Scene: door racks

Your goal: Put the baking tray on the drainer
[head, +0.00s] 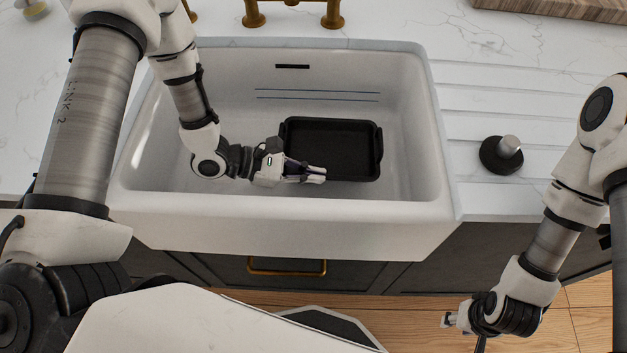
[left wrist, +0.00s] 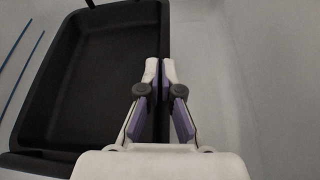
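The black rectangular baking tray (head: 335,148) lies in the white sink (head: 225,80), towards its right side. My left gripper (head: 322,175) is down in the sink at the tray's near edge. In the left wrist view its fingertips (left wrist: 160,70) are close together with the rim of the tray (left wrist: 85,85) between them, so it looks shut on that rim. The drainer (head: 462,92) appears to be the grooved white countertop right of the sink. My right gripper (head: 450,318) hangs low in front of the cabinets; its finger opening is unclear.
A black plug with a metal knob (head: 502,154) stands on the drainer's near part. A wooden board (head: 570,8) lies at the back right. Brass taps (head: 292,15) stand behind the sink. The sink's right wall (head: 432,150) separates tray and drainer. The drainer's middle is clear.

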